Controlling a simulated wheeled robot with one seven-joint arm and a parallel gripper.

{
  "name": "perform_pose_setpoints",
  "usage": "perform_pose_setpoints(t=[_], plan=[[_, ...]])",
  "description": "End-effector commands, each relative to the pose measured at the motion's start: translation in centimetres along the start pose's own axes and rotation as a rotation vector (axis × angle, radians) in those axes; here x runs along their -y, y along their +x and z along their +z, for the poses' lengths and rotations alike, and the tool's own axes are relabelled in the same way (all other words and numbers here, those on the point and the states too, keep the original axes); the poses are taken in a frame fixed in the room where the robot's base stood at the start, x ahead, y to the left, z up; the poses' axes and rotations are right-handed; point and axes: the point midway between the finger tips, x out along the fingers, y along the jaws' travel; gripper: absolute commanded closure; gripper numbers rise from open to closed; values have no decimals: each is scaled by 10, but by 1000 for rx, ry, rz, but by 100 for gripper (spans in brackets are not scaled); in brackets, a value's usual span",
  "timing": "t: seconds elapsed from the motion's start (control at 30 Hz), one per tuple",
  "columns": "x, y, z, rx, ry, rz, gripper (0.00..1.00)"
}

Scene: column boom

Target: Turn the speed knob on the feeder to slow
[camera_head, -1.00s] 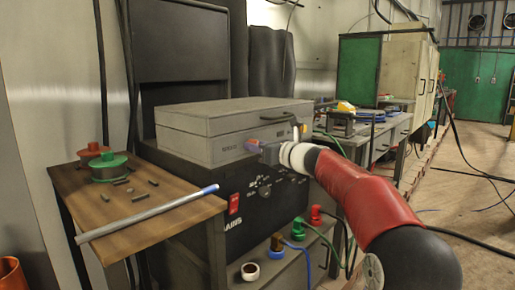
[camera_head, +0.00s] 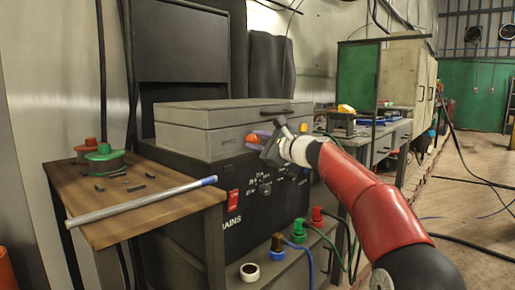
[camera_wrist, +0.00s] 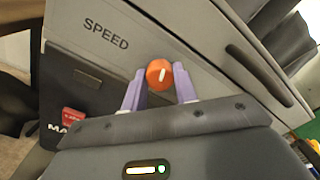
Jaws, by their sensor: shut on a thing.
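The feeder is a grey lidded box (camera_head: 190,138) on top of a black cabinet. Its front carries the word SPEED, which reads clearly in the wrist view (camera_wrist: 106,33). The orange speed knob (camera_wrist: 157,76) has a white pointer line; it also shows on the box front in the head view (camera_head: 252,139). My gripper (camera_wrist: 160,70) has its two purple fingers on either side of the knob, shut on it. In the head view my gripper (camera_head: 262,136) is rolled at the right part of the box front. No slow or fast marks are legible.
The black cabinet (camera_head: 235,225) below has a red switch (camera_head: 233,196) and small dials. A wooden table (camera_head: 100,205) at left holds a metal tube (camera_head: 140,200) and spools. Coloured connectors (camera_head: 299,230) with cables stand on a low shelf. Open floor lies at right.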

Motion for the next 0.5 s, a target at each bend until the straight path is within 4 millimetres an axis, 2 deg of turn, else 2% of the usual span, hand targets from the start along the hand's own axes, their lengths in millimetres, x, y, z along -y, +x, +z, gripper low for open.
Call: perform_pose_setpoints(t=[0.5], plan=[[-2,0,-3,13,-491,2,94]])
